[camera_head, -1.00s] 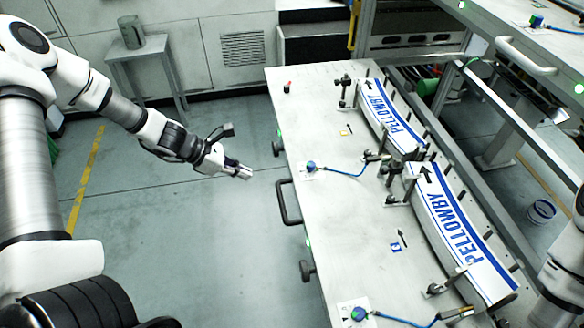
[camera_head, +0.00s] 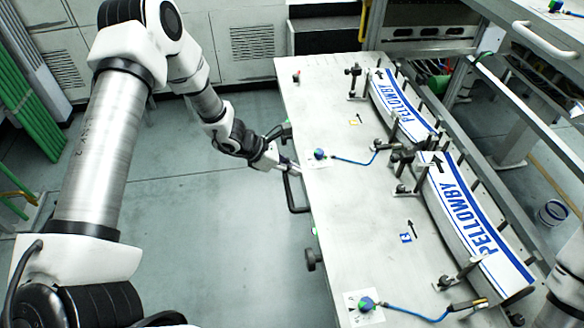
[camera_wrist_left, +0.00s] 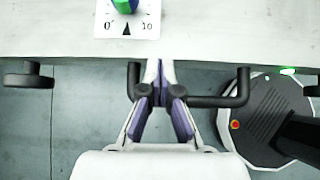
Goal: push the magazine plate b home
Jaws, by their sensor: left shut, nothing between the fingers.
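The large pale metal plate (camera_head: 345,215) carries two stacks of labels printed PELLOWBY, a near one (camera_head: 472,225) beside a blue mark and a far one (camera_head: 402,108) beside a yellow mark. I cannot tell for sure which part is magazine plate b. A black U-shaped handle (camera_head: 291,192) sticks out from the plate's left edge and also shows in the left wrist view (camera_wrist_left: 215,101). My left gripper (camera_head: 294,167) is shut and empty at that edge. In the left wrist view its fingertips (camera_wrist_left: 158,80) overlap the handle bar; contact is unclear.
Dark knobs, one (camera_head: 313,259) near the handle, project from the plate's left edge. Blue-green dials (camera_head: 319,154) with blue cables and black posts (camera_head: 353,82) stand on the plate. Open floor (camera_head: 235,230) lies to the left. A metal frame (camera_head: 500,165) runs along the right.

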